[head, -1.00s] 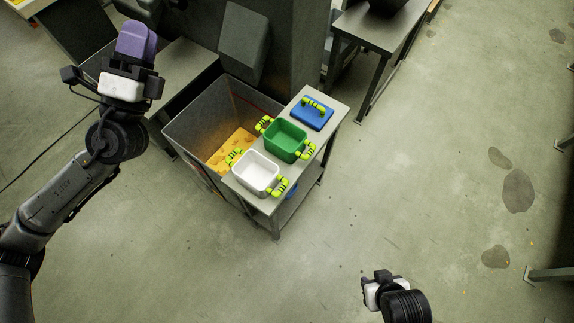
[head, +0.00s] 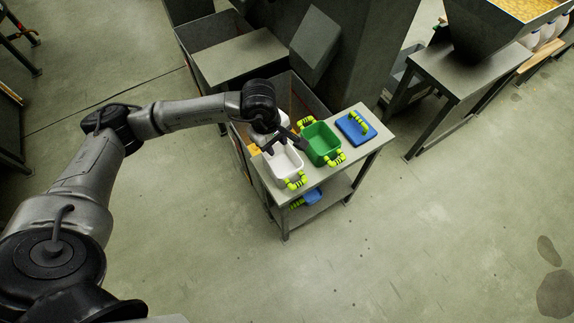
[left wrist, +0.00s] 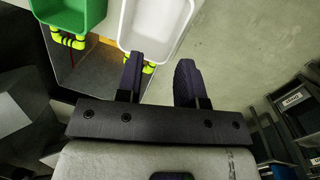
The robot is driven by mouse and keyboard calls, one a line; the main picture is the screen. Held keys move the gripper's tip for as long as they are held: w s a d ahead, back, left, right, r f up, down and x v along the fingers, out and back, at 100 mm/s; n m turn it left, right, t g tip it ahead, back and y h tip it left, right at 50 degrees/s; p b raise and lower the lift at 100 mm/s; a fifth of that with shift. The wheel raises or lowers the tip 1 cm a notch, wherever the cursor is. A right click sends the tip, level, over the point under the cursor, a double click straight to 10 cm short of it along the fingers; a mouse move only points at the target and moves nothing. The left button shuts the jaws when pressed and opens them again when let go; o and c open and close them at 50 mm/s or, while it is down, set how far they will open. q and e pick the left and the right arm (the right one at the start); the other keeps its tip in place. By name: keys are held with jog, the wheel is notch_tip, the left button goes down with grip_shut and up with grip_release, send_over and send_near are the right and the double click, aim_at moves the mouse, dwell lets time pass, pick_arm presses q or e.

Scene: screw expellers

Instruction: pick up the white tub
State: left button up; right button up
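The white tub (head: 285,166) stands on a small metal table (head: 283,204), nearest its left end. Its near yellow-green handle (head: 296,181) shows; my arm and gripper cover the far one in the head view. My left gripper (head: 283,143) is above the tub's far end, fingers spread. In the left wrist view my left gripper (left wrist: 160,60) is open and empty. One handle (left wrist: 149,68) of the white tub (left wrist: 155,22) is partly hidden behind the left-hand finger; the other finger is clear of it. My right gripper is out of view.
A green tub (head: 321,143) with similar handles stands close right of the white tub. A blue lid (head: 356,127) lies further right. A grey bin is behind the table, partly hidden by my arm. Open floor (head: 400,240) lies in front.

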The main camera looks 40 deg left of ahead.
aim_at(269, 164)
pick_arm(q)
jog(key=f+b, duration=0.1)
jog(key=f, duration=0.3)
jog(key=s+f+m+b, duration=0.1)
jog(key=f, duration=0.4)
jog(key=a+f+m+g+y+b, duration=0.1)
jog(key=f, duration=0.3)
jog(key=shift+s+a+f, duration=0.1)
jog(key=shift+s+f, duration=0.2)
jog(key=shift+f, duration=0.2)
grip_shut()
